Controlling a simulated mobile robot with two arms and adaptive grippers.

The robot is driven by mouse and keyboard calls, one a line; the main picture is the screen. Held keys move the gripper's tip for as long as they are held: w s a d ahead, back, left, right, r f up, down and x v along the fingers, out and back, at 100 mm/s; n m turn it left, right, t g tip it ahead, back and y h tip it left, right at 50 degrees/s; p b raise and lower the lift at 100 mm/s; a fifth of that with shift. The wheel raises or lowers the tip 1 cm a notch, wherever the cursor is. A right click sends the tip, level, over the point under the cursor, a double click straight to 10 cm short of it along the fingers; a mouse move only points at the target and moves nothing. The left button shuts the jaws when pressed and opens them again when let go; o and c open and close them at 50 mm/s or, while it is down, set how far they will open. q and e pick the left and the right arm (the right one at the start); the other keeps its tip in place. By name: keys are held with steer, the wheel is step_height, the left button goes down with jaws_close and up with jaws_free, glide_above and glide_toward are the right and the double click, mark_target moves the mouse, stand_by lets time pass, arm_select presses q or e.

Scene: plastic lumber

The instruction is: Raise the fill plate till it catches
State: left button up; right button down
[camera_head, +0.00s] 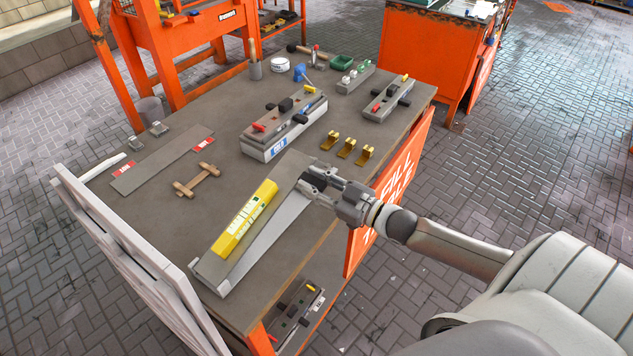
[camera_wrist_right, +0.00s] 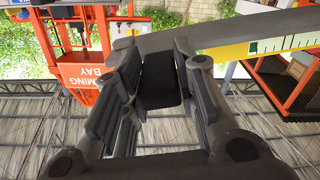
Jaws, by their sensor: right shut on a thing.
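The fill plate appears to be the long grey board (camera_head: 283,183) with a yellow printed label (camera_head: 245,218), on the near part of the workbench. A pale grey wedge-shaped side (camera_head: 268,240) shows along its right. My right gripper (camera_head: 312,184) is at the board's far right end, shut on it; the fingers hide the exact contact. In the right wrist view my right gripper (camera_wrist_right: 160,85) has a dark piece between its fingers, and the grey board (camera_wrist_right: 240,32) runs off to the right. I cannot tell whether a catch is engaged. My left gripper is not in view.
The workbench (camera_head: 140,225) holds a larger grey block fixture (camera_head: 285,125), a smaller one (camera_head: 386,98), several brass brackets (camera_head: 346,148), a wooden piece (camera_head: 197,180) and a flat grey strip (camera_head: 160,167). A white slatted panel (camera_head: 130,260) stands along the left edge.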

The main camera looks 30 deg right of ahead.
steer(key=shift+w+r, duration=0.1)
steer(key=shift+r, duration=0.25)
steer(key=c, duration=1.2)
jaws_free()
steer(key=shift+o, duration=0.2)
steer(key=shift+f, duration=0.15)
steer(key=shift+s, duration=0.35)
steer(key=v, duration=1.1)
steer(key=shift+s+d, duration=0.15)
steer(key=shift+s, duration=0.05)
